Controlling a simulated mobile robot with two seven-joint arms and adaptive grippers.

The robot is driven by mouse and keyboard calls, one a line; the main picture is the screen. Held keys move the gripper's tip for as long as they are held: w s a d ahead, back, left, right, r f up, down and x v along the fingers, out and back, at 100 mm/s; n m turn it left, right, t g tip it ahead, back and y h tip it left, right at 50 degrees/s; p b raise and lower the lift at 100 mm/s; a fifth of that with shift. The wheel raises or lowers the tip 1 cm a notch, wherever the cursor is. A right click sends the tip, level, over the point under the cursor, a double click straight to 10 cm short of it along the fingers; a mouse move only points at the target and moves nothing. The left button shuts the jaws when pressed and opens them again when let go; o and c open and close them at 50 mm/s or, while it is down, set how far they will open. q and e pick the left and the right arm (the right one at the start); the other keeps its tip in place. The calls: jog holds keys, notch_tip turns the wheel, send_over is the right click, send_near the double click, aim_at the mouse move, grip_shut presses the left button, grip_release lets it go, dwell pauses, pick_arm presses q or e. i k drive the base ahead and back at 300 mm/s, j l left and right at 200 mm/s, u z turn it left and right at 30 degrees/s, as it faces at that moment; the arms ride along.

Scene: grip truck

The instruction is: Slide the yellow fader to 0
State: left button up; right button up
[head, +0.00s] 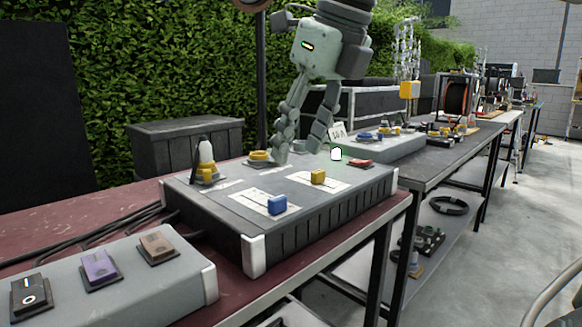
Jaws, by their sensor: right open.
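The yellow fader (318,177) is a small block knob on a white scale plate, on top of the grey control box (320,226). A blue fader (277,205) sits on its own white plate nearer the front left. My right gripper (301,152) points down over the back part of the box, behind the yellow fader and apart from it. Its fingers are spread with nothing between them. The scale markings are too small to read. My left gripper is not in view.
A yellow-based lever (206,165), another yellow control (260,157) and a red switch (360,163) are also on the box. A grey panel with rocker switches (98,270) stands at the front left. More equipment lines the tables at the right.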

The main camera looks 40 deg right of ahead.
aim_at(318, 177)
jog(key=k, duration=1)
